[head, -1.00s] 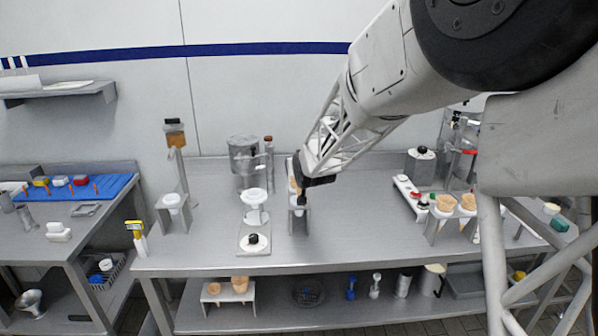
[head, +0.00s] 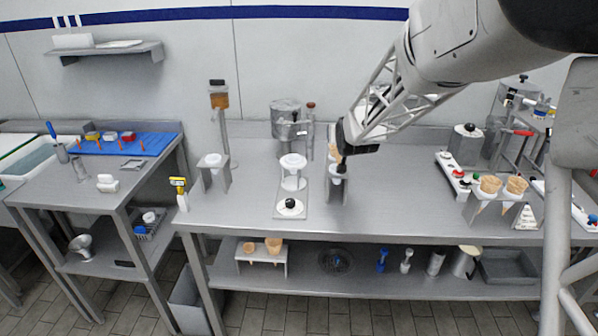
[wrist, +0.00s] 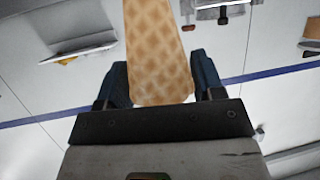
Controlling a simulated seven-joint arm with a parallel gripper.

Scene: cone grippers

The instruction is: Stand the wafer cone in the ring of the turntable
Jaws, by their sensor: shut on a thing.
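The tan, waffle-patterned wafer cone (wrist: 157,55) is held between the two blue fingers of my gripper (wrist: 160,90) in the wrist view. In the head view the cone (head: 335,150) shows only in part beside my dark gripper (head: 345,155). The gripper and cone are just above a small grey stand with a white top (head: 338,172); I cannot tell whether the cone touches it. To the left, a white ring-topped piece (head: 293,162) stands behind a black knob on a grey base plate; it looks like the turntable, but I cannot be sure. The cone's lower end is hidden.
A dispenser stand (head: 217,165) is on the left of the bench. A metal pot (head: 286,118) stands behind. A rack with two cones (head: 498,190) and a white control panel (head: 458,175) are on the right. The front middle of the bench (head: 400,215) is clear.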

